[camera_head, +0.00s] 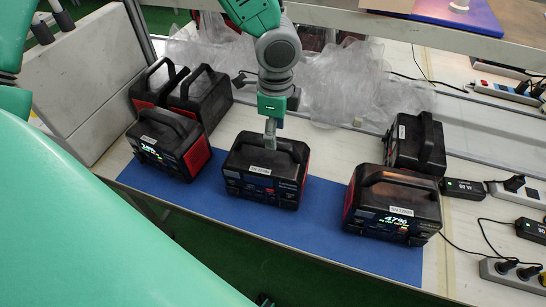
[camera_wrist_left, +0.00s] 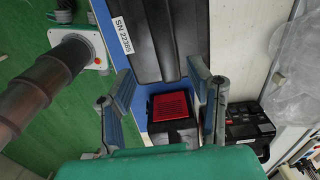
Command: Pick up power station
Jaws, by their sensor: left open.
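Several black power stations with red sides and top handles are on the table. The middle one (camera_head: 265,180) stands on the blue mat, with my left gripper (camera_head: 270,133) over its handle. My left gripper (camera_wrist_left: 160,75) is open in the left wrist view. A black power station (camera_wrist_left: 160,35) with a white serial label lies ahead of its fingers, and a red vent shows between them. I cannot tell whether the fingers touch the handle. Another station (camera_head: 173,145) with a lit display stands to the left, and one (camera_head: 393,207) reading 47% stands to the right. My right gripper is not in view.
The blue mat (camera_head: 335,236) runs along the table's front edge. Two stations (camera_head: 200,96) stand at the back left, and one (camera_head: 416,144) at the back right. Clear plastic wrap (camera_head: 345,85) lies behind. Power strips (camera_head: 516,272), adapters and cables are at the right.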

